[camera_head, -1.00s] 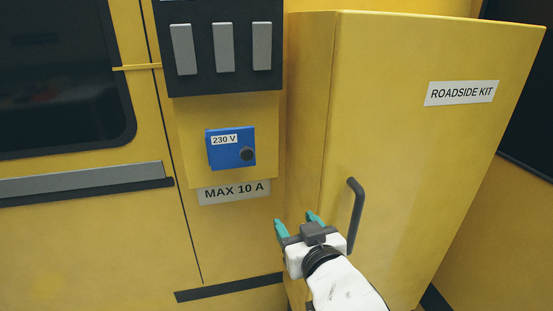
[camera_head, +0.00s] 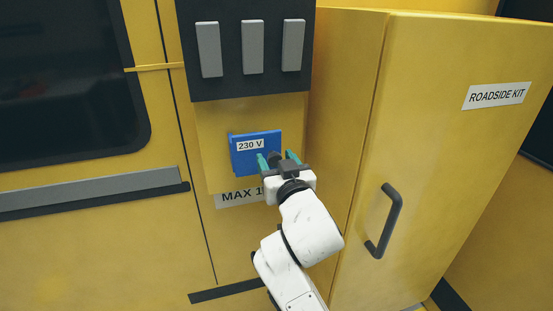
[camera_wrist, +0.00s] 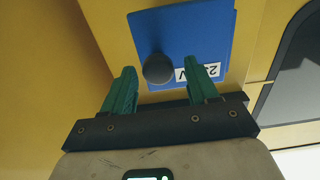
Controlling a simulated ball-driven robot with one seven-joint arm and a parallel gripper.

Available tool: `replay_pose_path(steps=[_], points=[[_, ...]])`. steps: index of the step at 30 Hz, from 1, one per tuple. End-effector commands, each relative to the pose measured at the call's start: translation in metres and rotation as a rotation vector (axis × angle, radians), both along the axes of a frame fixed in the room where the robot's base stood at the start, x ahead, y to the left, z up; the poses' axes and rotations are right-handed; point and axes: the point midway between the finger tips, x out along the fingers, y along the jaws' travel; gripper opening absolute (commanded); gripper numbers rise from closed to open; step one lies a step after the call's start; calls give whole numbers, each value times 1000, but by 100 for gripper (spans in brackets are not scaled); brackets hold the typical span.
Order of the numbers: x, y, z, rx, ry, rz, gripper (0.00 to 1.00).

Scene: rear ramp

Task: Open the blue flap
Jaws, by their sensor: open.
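The blue flap (camera_head: 243,157) with its "230 V" label is on the yellow wall panel and looks closed. In the wrist view the knob lies between the two fingertips. I cannot tell whether a finger touches it.
A dark panel with grey switches (camera_head: 252,46) sits above the flap. A "MAX 10 A" label, partly covered, is below. The yellow "ROADSIDE KIT" cabinet (camera_head: 440,150) with a dark handle (camera_head: 385,221) stands close on the right.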

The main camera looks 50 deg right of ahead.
Motion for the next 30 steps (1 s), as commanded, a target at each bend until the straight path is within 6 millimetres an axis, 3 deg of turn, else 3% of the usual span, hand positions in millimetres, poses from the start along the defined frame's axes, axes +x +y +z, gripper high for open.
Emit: replay_pose_path(steps=[9,27,30], points=[[2,-1,0,0,0,0,58],[2,-1,0,1,1,0,0],[1,-1,0,1,1,0,0]])
